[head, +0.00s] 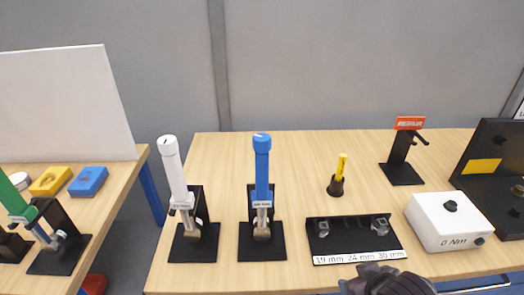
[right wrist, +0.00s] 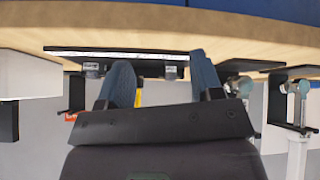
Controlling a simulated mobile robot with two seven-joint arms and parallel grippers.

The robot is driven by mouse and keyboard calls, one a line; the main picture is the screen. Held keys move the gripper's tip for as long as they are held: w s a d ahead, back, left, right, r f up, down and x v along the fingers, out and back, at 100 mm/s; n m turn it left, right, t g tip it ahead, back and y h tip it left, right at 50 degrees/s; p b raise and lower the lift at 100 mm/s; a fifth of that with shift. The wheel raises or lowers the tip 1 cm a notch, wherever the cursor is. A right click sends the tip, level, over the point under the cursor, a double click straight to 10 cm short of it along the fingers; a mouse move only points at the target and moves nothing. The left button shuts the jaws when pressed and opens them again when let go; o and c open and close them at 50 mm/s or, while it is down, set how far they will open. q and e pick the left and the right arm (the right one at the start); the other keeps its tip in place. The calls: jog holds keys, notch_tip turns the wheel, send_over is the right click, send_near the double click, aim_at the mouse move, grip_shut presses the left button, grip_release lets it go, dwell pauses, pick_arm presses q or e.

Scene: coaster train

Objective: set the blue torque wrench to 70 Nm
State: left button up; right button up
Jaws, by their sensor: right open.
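The blue torque wrench (head: 262,170) stands upright, handle up, in a black stand (head: 262,250) on the wooden table, left of centre in the head view. A small label sits on its lower handle; the setting is too small to read. My right gripper (head: 387,281) is at the bottom edge of the head view, in front of the table and right of the wrench, well apart from it. In the right wrist view its two blue-grey fingers (right wrist: 162,70) are spread with nothing held between them. My left gripper is not in view.
A white wrench (head: 173,175) stands left of the blue one. A socket tray (head: 325,258) marked 19, 24 and 30 mm lies to its right, then a white box (head: 447,222) reading 0 Nm. Behind are a yellow-handled tool (head: 341,167) and a REPAIR stand (head: 402,172).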

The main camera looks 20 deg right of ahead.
jog(key=w+r+t, duration=0.4)
jog(key=w+r, duration=0.1)
jog(key=w, duration=0.1)
jog(key=n+t+y, duration=0.2)
jog(key=n+y, duration=0.7)
jog(key=y, duration=0.5)
send_near(270, 140)
jog(key=b+x, duration=0.1)
jog(key=x, duration=0.3)
jog(key=shift+x, duration=3.8)
